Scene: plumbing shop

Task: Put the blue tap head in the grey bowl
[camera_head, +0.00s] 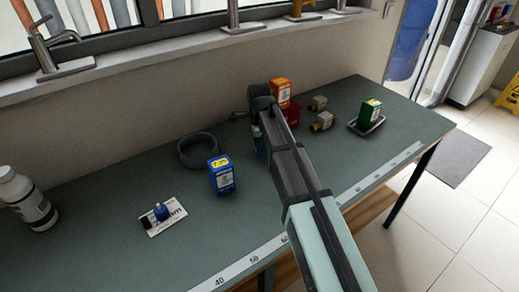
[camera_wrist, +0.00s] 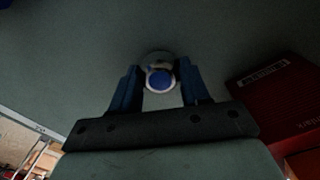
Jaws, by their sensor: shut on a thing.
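My gripper (camera_wrist: 160,88) is shut on the blue tap head (camera_wrist: 160,79), which shows a round blue face with a pale rim between the two dark blue fingers in the wrist view. In the head view my arm hides most of the gripper and the held piece, above the table's back middle. The grey bowl (camera_head: 185,158) stands to the left of my gripper, near the wall, and looks empty. The held piece is apart from the bowl.
A blue box (camera_head: 222,178) stands just in front of the bowl. A small blue piece (camera_head: 161,212) sits on a white card (camera_head: 153,228). A red box (camera_head: 280,92), brass fittings (camera_head: 321,122) and a green box (camera_head: 370,111) on a tray stand right. A white bottle (camera_head: 28,198) stands far left.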

